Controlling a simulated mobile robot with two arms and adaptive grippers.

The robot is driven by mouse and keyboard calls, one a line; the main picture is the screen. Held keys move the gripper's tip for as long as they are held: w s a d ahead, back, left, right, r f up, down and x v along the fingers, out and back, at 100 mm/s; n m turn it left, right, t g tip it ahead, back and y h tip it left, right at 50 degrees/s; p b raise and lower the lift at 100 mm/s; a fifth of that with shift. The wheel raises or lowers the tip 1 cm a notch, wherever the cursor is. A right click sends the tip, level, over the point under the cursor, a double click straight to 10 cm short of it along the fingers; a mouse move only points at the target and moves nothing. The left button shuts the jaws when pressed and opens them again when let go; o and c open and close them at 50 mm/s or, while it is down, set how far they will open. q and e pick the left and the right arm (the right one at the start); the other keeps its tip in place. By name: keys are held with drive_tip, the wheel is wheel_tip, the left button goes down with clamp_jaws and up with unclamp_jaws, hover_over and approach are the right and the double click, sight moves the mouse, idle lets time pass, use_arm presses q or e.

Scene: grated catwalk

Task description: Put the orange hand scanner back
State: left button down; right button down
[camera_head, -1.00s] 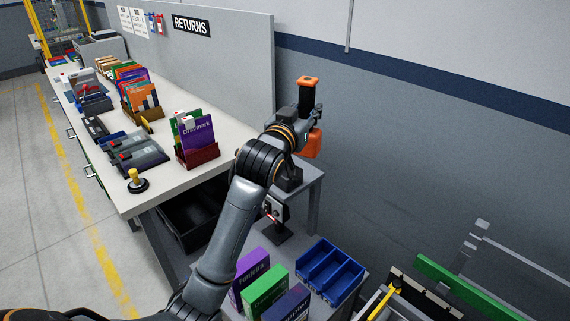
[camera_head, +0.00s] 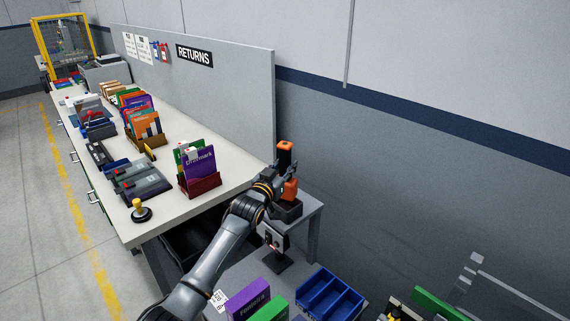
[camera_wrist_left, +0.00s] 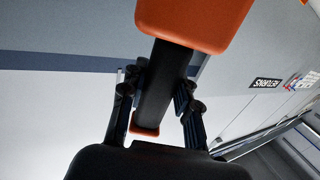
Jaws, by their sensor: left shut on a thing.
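The orange hand scanner (camera_head: 290,189) has orange ends and a black handle. My left gripper (camera_head: 287,170) is shut on it over the small grey stand. In the left wrist view my fingers (camera_wrist_left: 162,88) close on either side of the black handle of the scanner (camera_wrist_left: 195,22), whose large orange end is near the camera. A dark block-like holder (camera_head: 287,209) sits on the stand (camera_head: 314,213), directly below the scanner's lower orange end in the picture. I cannot tell whether they touch. My right gripper is not in view.
The long returns bench (camera_head: 228,172) with boxed items, trays and a yellow-knobbed stamp (camera_head: 141,211) lies left. A small dark device on a post (camera_head: 274,243) stands in front of the stand. A blue bin (camera_head: 329,294) and purple box (camera_head: 248,300) are lower down.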

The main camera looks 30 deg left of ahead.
use_arm(q)
drive_tip(key=shift+f, duration=0.15)
drive_tip(key=shift+f, duration=0.1)
drive_tip(key=shift+f+b, duration=0.4)
drive_tip(key=shift+f, duration=0.15)
drive_tip(key=c, duration=1)
unclamp_jaws()
drive_tip(key=shift+r, duration=0.1)
